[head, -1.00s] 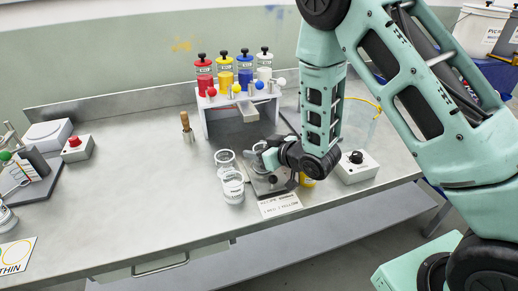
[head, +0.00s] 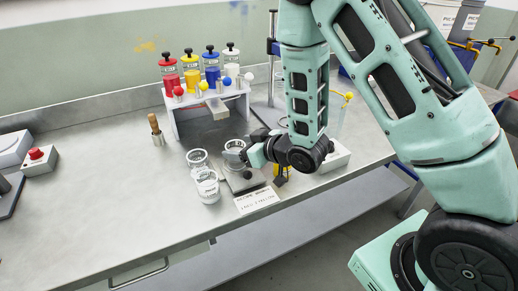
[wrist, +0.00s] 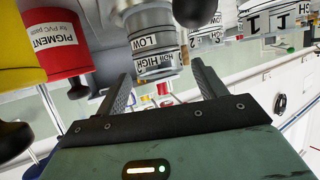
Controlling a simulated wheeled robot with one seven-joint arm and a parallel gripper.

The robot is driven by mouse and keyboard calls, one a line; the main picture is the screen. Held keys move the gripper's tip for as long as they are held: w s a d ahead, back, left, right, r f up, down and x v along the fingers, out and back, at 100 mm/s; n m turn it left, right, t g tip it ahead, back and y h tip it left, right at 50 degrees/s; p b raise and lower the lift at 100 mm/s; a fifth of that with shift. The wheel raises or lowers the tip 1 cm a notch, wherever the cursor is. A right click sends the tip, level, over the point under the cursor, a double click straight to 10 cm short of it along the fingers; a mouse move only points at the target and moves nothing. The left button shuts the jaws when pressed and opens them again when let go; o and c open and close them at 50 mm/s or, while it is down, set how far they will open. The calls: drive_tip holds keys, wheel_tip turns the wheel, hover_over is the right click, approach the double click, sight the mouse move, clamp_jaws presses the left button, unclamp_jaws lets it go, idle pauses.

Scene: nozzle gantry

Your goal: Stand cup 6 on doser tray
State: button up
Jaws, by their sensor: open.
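Small cups stand at the middle of the bench: a clear one (head: 197,159), one with a white label (head: 207,187), and a greyish one (head: 234,147) over a metal plate (head: 243,182). I cannot read which is cup 6. My gripper (head: 246,152) is open at the right side of the greyish cup. In the wrist view a grey cup with HIGH and LOW bands (wrist: 152,38) shows ahead, between and beyond the two fingers (wrist: 160,80); contact cannot be told. A small pale tray (head: 217,109) sits under the bottle rack; I cannot tell whether it is the doser tray.
The white rack (head: 176,122) holds red, yellow, blue and white bottles behind the cups. A brush (head: 155,125) stands to its left. A printed card (head: 257,200) lies at the front edge. A red-button box (head: 38,160) stands far left. The left-front bench is clear.

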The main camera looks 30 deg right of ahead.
drive_tip(key=p+v, duration=0.1)
drive_tip(key=v, duration=0.1)
drive_tip(key=shift+s+d+r+p, duration=0.1)
drive_tip(key=shift+s+r+p, duration=0.15)
drive_tip(key=shift+r+p, duration=0.05)
drive_tip(key=p+v, duration=0.5)
drive_tip(key=p, duration=0.4)
drive_tip(key=shift+f, duration=0.1)
drive_tip(key=a, duration=0.1)
drive_tip(key=a+r+g, duration=0.1)
drive_tip(key=a, duration=0.1)
drive_tip(key=a+r+g+h, duration=0.1)
drive_tip(key=shift+w+a+r, duration=0.25)
drive_tip(key=shift+w+a, duration=0.1)
drive_tip(key=s+a+r+g+h, duration=0.1)
drive_tip(key=s+a+r+g, duration=0.1)
drive_tip(key=s+r, duration=0.3)
drive_tip(key=s+a+r+n+g+h, duration=0.1)
drive_tip(key=s+r+g, duration=0.3)
drive_tip(key=s, duration=0.7)
drive_tip(key=s+a+r+n+g+h, duration=0.1)
drive_tip(key=s+a+r+g+h, duration=0.1)
drive_tip(key=s+r, duration=0.4)
drive_tip(key=shift+s+a+g, duration=0.45)
drive_tip(key=shift+s+g, duration=0.55)
drive_tip(key=shift+s, duration=0.2)
drive_tip(key=shift+r, duration=0.1)
